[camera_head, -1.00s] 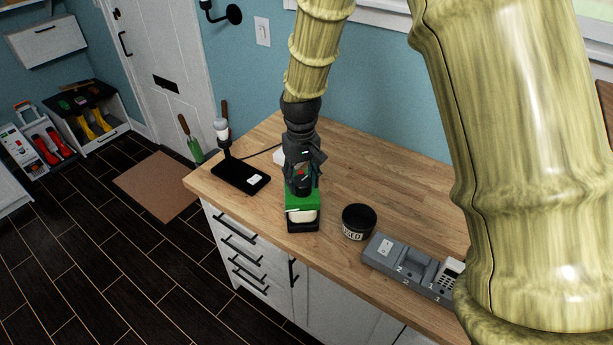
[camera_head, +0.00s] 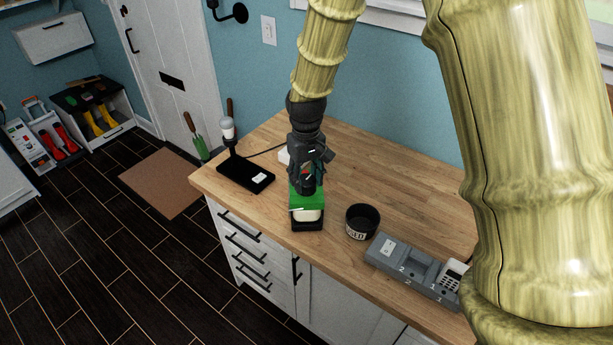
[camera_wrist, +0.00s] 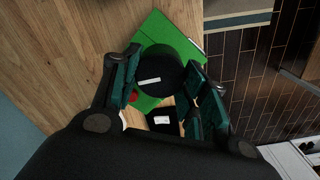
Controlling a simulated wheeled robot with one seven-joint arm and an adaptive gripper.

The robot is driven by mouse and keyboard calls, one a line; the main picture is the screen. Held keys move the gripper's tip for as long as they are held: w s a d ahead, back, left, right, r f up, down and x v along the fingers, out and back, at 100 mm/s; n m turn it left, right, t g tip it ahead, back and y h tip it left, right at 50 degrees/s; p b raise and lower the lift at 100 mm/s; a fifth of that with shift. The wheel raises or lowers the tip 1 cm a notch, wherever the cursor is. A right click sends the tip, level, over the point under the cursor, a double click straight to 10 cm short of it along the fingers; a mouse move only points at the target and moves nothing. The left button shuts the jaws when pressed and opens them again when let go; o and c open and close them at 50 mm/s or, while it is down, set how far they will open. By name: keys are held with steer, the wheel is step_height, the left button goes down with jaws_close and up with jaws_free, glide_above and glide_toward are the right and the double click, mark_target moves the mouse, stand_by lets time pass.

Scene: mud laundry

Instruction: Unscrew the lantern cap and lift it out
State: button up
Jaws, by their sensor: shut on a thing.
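The lantern (camera_head: 307,211) stands on the wooden counter near its front edge, with a green top, a pale front panel and a dark base. In the wrist view its green top (camera_wrist: 155,30) lies below my gripper, with a round black cap (camera_wrist: 160,72) bearing a white mark. My gripper (camera_head: 309,183) is above the lantern, pointing down. In the wrist view its dark green finger pads (camera_wrist: 162,92) are on either side of the black cap and shut on it. In the head view my gripper hides the cap. I cannot tell whether the cap is clear of the green top.
A dark round tin (camera_head: 362,222) labelled "USED" stands right of the lantern. Beyond it is a grey numbered tray (camera_head: 411,266) holding a white device. A black stand (camera_head: 245,176) is at the left. The counter behind (camera_head: 385,175) is clear.

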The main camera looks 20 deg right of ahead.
mark_target(307, 179)
steer(key=shift+r+p, duration=0.75)
steer(key=shift+r, duration=0.25)
steer(key=shift+r+p, duration=0.6)
steer(key=shift+r, duration=0.1)
steer(key=shift+r+p, duration=0.65)
steer(key=shift+r, duration=0.15)
steer(key=shift+r, duration=0.1)
steer(key=shift+r, duration=0.7)
steer(key=shift+r, duration=0.8)
steer(key=shift+r, duration=0.15)
